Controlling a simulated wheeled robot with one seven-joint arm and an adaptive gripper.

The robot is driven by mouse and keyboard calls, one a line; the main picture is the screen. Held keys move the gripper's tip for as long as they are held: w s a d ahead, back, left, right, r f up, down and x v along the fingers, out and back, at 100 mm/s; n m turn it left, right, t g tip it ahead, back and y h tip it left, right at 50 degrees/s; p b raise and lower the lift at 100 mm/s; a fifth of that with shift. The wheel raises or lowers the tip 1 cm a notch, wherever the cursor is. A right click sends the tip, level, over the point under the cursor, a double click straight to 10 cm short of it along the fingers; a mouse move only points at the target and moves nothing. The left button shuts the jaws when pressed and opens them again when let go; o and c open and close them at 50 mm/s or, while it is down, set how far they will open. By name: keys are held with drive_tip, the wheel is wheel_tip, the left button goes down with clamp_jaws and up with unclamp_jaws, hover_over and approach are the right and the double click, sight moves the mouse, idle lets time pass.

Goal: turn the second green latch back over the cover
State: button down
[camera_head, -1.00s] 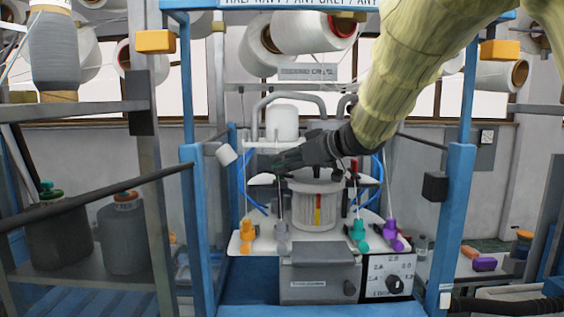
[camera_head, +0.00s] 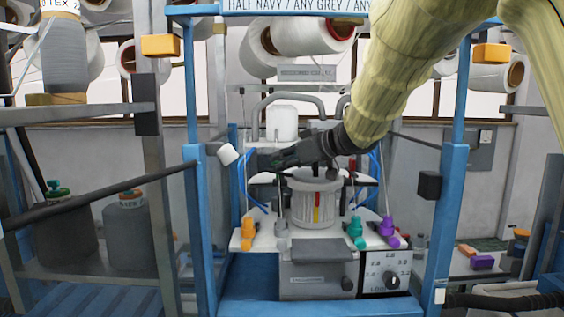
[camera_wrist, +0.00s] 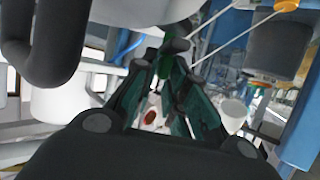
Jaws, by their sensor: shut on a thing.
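My gripper (camera_head: 280,160) reaches in from the right over the knitting machine, at the upper left of its pale ribbed cylinder (camera_head: 305,209). In the wrist view my two dark green-black fingers (camera_wrist: 168,92) close around a green latch (camera_wrist: 165,66), with a dark grey rounded end (camera_wrist: 175,46) just beyond it. Its shape and angle are partly hidden by the fingers. In the head view my gripper and arm hide the latch, and I cannot make out a second latch or the cover clearly.
Orange (camera_head: 247,232), teal (camera_head: 356,232) and purple (camera_head: 388,232) pegs stand on the machine's white plate (camera_head: 262,243). Blue posts (camera_head: 452,210) flank the machine. A thick grey tube (camera_wrist: 45,45) lies close at the left in the wrist view.

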drive_tip(key=shift+n+g+y+p, duration=0.3)
drive_tip(key=shift+n+g+p, duration=0.25)
drive_tip(key=shift+p, duration=0.85)
drive_tip(key=shift+f+g+p, duration=0.2)
drive_tip(key=shift+g+p, duration=0.05)
drive_tip(key=shift+p, duration=0.1)
drive_tip(key=c, duration=1.5)
unclamp_jaws()
drive_tip(key=shift+w, duration=0.1)
drive_tip(key=shift+c, duration=0.2)
drive_tip(key=shift+w+a, duration=0.1)
drive_tip(key=shift+s+d+r, duration=0.2)
drive_tip(key=shift+d, duration=0.1)
drive_tip(key=v, duration=1.1)
drive_tip(key=shift+d+f, duration=0.15)
drive_tip(key=shift+d, duration=0.05)
